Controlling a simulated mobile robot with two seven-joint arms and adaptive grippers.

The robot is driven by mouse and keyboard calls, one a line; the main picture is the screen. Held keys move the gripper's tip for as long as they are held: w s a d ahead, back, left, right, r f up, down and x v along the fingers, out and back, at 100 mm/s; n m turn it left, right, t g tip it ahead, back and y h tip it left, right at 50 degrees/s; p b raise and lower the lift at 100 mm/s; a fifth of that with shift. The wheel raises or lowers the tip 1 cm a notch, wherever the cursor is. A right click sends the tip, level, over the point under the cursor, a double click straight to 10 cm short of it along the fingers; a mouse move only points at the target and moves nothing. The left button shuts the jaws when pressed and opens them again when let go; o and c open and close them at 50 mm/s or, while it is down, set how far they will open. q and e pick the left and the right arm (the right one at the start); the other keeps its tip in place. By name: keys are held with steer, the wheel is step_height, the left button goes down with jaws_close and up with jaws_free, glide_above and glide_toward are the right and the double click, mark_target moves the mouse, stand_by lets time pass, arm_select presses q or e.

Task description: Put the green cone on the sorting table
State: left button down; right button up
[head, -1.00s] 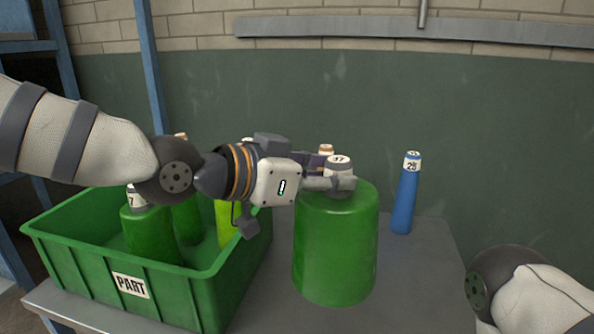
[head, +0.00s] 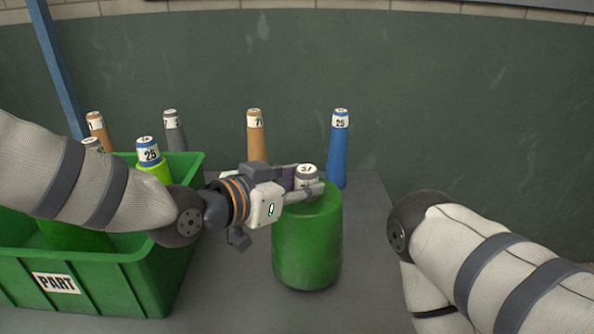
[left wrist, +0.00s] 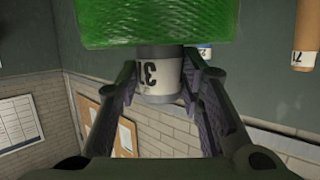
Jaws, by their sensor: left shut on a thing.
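My left gripper (head: 306,186) is shut on the cone's narrow top. In the left wrist view the fingers (left wrist: 160,82) close on both sides of the labelled neck, with the green body (left wrist: 155,22) above it in the picture. I cannot tell whether the cone's base touches the table. My right gripper is out of view; only my right arm shows.
A green bin (head: 110,285) marked PART holds a lime cone (head: 153,170) and other pieces at left. A tan cone (head: 255,137) and a blue cone (head: 338,155) stand behind the held cone. Bare table shows around the held cone. A dark green wall (head: 480,110) stands behind.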

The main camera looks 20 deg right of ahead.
arm_select(q)
steer(key=c, duration=1.1)
jaws_free()
steer(key=p+v, duration=0.1)
steer(key=v, duration=1.1)
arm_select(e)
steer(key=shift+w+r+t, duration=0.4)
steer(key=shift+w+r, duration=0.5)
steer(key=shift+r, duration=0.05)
